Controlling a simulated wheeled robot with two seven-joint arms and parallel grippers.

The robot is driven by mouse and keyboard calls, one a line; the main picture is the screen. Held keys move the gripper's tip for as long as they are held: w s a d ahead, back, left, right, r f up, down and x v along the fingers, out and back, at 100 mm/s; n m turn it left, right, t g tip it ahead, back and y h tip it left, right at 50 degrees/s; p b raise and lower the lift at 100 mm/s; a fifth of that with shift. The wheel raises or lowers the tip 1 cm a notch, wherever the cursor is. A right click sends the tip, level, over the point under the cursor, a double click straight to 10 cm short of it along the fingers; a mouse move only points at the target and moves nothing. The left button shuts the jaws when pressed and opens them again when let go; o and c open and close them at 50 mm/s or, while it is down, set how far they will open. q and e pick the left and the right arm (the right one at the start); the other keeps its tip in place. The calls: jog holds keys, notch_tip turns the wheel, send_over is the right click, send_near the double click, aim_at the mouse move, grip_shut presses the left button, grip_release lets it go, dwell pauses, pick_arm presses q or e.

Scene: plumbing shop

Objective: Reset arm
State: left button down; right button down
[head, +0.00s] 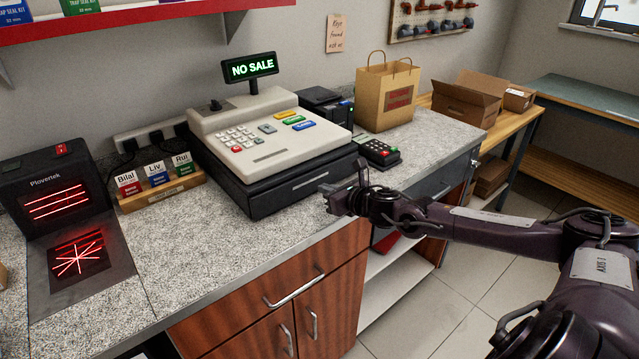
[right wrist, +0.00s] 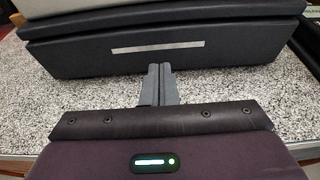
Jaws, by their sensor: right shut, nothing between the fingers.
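My right gripper (head: 328,189) is in front of the cash register's right front corner, above the front edge of the counter (head: 215,245). Its arm comes in from the right. In the right wrist view its two fingers (right wrist: 159,70) are together with nothing between them, pointing at the closed dark drawer (right wrist: 160,48) of the register. My left gripper does not show in either view.
A card terminal (head: 379,153) sits right of the register, with a paper bag (head: 387,95) behind it. A barcode scanner (head: 60,190) and a rack of name cards (head: 160,190) stand at the left. The counter front left of my gripper is clear.

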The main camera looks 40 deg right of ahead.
jog(key=shift+p+v, duration=0.35)
jog(key=shift+v, duration=0.5)
jog(key=shift+s+a+f+p, duration=0.15)
jog(key=shift+s+p, duration=0.2)
jog(key=shift+s, duration=0.3)
jog(key=shift+f, duration=0.1)
